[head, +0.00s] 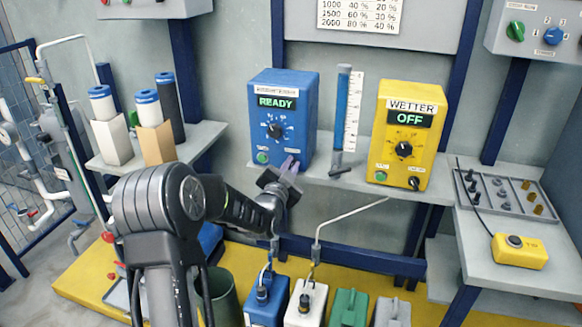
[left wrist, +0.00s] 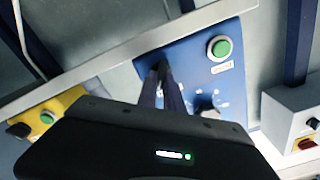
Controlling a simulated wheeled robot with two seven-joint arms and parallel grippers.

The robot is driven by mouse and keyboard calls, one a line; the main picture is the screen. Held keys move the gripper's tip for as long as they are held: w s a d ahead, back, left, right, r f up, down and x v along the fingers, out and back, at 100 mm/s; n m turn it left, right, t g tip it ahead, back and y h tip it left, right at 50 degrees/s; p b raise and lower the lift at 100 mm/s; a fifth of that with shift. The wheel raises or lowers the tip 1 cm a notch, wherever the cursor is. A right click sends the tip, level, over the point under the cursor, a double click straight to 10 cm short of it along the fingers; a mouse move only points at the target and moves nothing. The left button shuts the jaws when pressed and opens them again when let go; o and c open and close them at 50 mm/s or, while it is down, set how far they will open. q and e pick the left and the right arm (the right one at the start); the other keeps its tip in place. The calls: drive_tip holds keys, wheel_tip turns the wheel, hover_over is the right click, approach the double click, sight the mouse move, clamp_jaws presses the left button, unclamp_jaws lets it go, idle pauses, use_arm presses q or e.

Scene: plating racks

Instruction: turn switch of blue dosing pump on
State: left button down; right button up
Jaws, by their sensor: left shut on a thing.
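The blue dosing pump (head: 283,110) stands on the wall shelf, its display lit with READY. It has a black dial (head: 274,131) and a green button (head: 262,157) at the lower left of its face. My left gripper (head: 289,166) is at the lower right of that face, shut on the pump's small switch, which the fingers mostly hide. In the left wrist view the pump face (left wrist: 200,65) appears turned over, with its green button (left wrist: 220,48) clear of the fingers. The fingertips (left wrist: 162,75) meet the dark switch there. My right gripper is out of view.
A yellow wetter pump (head: 408,135) reading OFF stands to the right, with a level tube (head: 341,110) between the pumps. Filter cartridges (head: 147,108) stand on the left shelf. Several canisters (head: 305,303) stand below. A yellow button box (head: 519,250) lies on the right bench.

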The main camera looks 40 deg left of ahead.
use_arm(q)
drive_tip(key=c, duration=1.5)
unclamp_jaws()
drive_tip(key=shift+s, duration=0.1)
drive_tip(key=v, duration=0.7)
drive_tip(key=shift+s+d, duration=0.1)
drive_tip(key=shift+s, duration=0.2)
drive_tip(key=shift+f, duration=0.1)
